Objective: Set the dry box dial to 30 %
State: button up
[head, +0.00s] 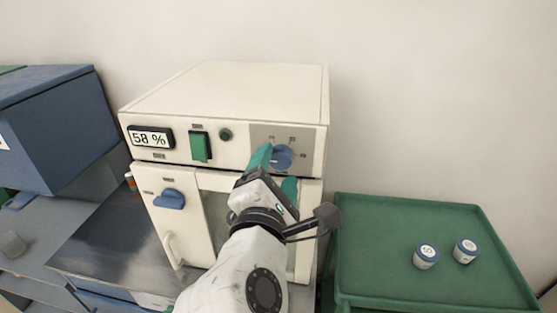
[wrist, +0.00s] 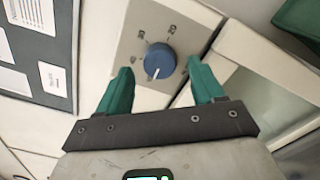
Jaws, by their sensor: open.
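The dry box (head: 225,88) is a cream cabinet whose display (head: 151,138) reads 58 %. Its blue round dial (head: 283,157) is on a grey plate at the upper right of the front. In the wrist view the dial (wrist: 160,58) shows a white pointer line toward the bottom of the picture, with marks around it partly legible. My gripper (head: 275,172) is open in front of the dial, one green finger at its left and the other lower right. In the wrist view its fingertips (wrist: 160,74) stand on either side of the dial, with gaps and no clear contact.
A blue latch (head: 169,199) and a handle (head: 170,250) are on the front below. A green tray (head: 385,210) with two jars stands right; a blue unit (head: 50,125) stands left.

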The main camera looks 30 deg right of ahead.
jog(key=shift+x, duration=1.05)
jog(key=c, duration=1.1)
jog(key=shift+o, duration=0.2)
